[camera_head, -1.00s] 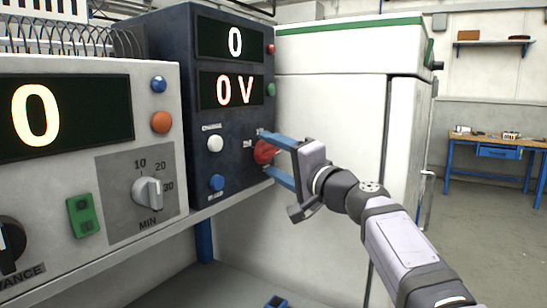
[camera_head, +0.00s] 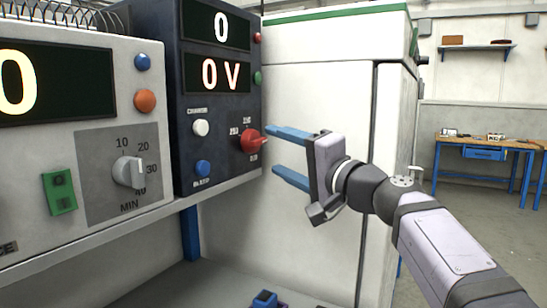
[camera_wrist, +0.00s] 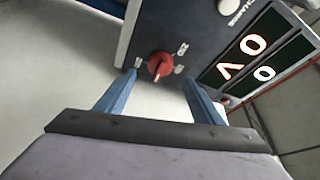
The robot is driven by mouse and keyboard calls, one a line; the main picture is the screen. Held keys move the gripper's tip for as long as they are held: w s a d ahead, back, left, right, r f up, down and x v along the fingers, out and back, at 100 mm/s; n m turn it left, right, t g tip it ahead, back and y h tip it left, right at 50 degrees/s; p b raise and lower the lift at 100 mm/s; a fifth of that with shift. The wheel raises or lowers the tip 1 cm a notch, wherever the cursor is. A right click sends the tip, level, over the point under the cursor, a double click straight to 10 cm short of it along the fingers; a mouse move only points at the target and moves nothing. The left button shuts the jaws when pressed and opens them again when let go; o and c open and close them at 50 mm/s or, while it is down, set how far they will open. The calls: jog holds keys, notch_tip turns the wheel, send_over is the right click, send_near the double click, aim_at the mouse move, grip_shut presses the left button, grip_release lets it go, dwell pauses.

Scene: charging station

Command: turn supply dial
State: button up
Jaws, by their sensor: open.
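The red supply dial (camera_head: 250,140) sits on the right part of the dark blue panel (camera_head: 217,150), below a display reading 0 V. In the wrist view the red dial (camera_wrist: 159,66) lies ahead, between the lines of the two fingers, and its pointer is visible. My gripper (camera_head: 282,155) is open, with two blue fingers, to the right of the dial. The fingertips appear apart from the dial, with nothing between them. The wrist view shows both fingers (camera_wrist: 158,88) spread and empty.
A white button (camera_head: 201,128) and a blue button (camera_head: 203,168) sit left of the dial. A grey unit with a timer knob (camera_head: 128,171) stands further left. A white cabinet (camera_head: 318,100) stands behind my gripper. A workbench (camera_head: 484,150) is far right.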

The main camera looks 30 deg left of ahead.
aim_at(261, 141)
jog(key=shift+d, duration=0.1)
dwell(0.3)
jog(key=w+m+g+p, duration=0.1)
jog(key=m+p, duration=0.4)
jog(key=p, duration=0.7)
jog(key=w+r+m+g+p, duration=0.1)
jog(key=m+g+p, duration=0.2)
jog(key=p, duration=1)
jog(key=w+m+g+p, duration=0.1)
jog(key=m+g+p, duration=0.2)
jog(key=m+p, duration=0.5)
jog(key=shift+w+d+r+p, duration=0.2)
jog(key=shift+w+p, duration=0.1)
jog(key=shift+p, duration=2.05)
jog(key=a+p, duration=0.3)
jog(key=a, duration=0.3)
jog(key=shift+a+p, duration=0.55)
jog(key=shift+a, duration=0.15)
